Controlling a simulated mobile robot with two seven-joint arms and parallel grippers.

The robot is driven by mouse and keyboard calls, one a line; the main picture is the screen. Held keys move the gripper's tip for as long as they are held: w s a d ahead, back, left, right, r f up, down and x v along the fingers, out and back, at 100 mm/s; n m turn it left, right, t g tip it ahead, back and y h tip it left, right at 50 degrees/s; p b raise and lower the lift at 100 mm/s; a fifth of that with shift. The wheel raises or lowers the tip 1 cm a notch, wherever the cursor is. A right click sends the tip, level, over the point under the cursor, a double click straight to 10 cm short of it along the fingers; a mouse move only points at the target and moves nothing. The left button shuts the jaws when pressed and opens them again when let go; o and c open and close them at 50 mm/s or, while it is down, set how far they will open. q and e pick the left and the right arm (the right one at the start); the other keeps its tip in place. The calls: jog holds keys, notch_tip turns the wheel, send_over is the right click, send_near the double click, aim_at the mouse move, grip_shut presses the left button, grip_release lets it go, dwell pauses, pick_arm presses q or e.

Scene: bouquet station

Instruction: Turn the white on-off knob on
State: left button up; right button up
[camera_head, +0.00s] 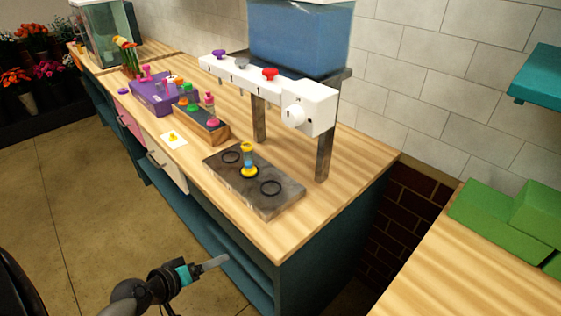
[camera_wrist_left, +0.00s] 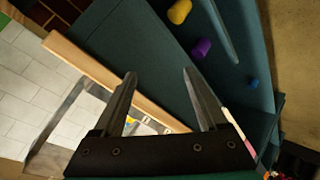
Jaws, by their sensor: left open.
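The white on-off knob (camera_head: 294,116) sits on the front of a white control box (camera_head: 319,97) at the right end of a white bar under a blue water tank (camera_head: 300,38). My left gripper (camera_head: 222,261) is low in front of the wooden counter (camera_head: 300,232), well below and to the left of the knob and apart from it. In the left wrist view its two fingers (camera_wrist_left: 160,74) are spread with nothing held between them. The knob cannot be made out in the left wrist view. My right gripper is not in view.
Purple, grey and red knobs line the white bar (camera_head: 237,75). A dark plate (camera_head: 285,203) with rings holds a yellow-and-blue vial (camera_head: 249,160). A purple box (camera_head: 150,98) stands farther left. Metal legs (camera_head: 324,155) carry the tank. Green blocks (camera_head: 490,215) lie at right.

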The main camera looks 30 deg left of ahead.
pick_arm(q)
notch_tip(320, 180, up, 19)
jog(key=w+t+h+p, duration=0.2)
jog(key=w+t, duration=0.1)
jog(key=t, duration=0.1)
jog(key=m+t+h+p, duration=0.1)
jog(key=m+t+h, duration=0.1)
jog(key=m+h, duration=0.2)
send_near(287, 118)
jog(key=p+x, duration=0.5)
jog(key=x, duration=0.2)
jog(key=shift+w+r, duration=0.1)
jog(key=shift+r, duration=0.1)
jog(key=shift+w+d+f+p, duration=0.1)
jog(key=shift+w+d+p, duration=0.2)
jog(key=shift+w, duration=0.3)
grip_shut()
